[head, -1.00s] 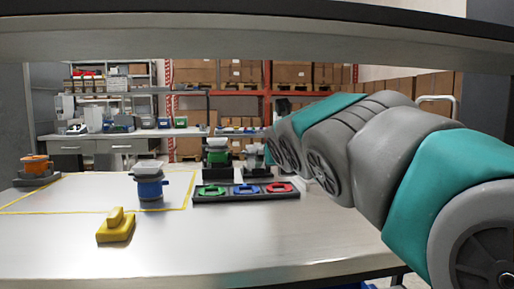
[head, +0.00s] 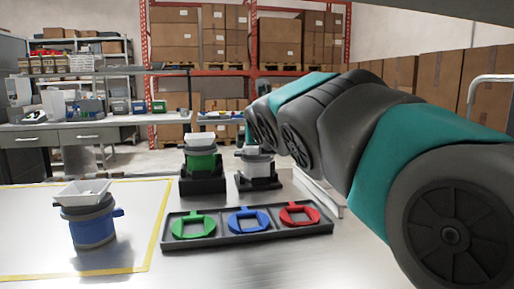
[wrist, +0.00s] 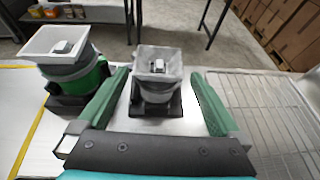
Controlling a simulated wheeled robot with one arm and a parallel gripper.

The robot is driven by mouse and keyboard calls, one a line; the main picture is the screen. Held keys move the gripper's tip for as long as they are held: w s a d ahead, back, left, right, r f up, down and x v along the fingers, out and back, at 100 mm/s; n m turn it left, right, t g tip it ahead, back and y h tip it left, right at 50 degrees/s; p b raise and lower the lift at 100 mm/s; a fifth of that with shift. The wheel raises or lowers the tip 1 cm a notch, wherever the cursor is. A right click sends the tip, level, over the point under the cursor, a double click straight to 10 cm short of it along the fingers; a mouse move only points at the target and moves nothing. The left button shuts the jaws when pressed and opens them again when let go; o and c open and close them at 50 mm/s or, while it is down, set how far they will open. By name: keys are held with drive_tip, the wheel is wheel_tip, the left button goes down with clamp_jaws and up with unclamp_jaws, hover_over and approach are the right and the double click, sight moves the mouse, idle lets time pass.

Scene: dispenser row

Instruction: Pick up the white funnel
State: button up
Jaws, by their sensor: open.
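My gripper (wrist: 160,75) is open, its two green fingers spread wide in the wrist view. A pale grey-white funnel-shaped vessel (wrist: 158,62) with a square top stands upright in a black base, ahead of and between the fingertips. There is a gap on each side, and nothing is held. In the head view the same pale vessel (head: 257,163) stands at the back, beside my arm. A green dispenser (head: 203,163) with a white square funnel top (head: 199,140) stands to its left. A blue dispenser (head: 92,228) carries another white square top (head: 82,192).
A black tray (head: 250,238) with green, blue and red rings lies in front. The green dispenser (wrist: 78,80) is close to my left finger. A wire grid (wrist: 262,110) lies right of my gripper. Workbenches and boxed shelves stand behind.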

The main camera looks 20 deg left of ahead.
drive_tip(key=shift+r+x, duration=0.2)
drive_tip(key=shift+x, duration=3.15)
drive_tip(key=shift+a, duration=0.1)
drive_tip(key=c, duration=1)
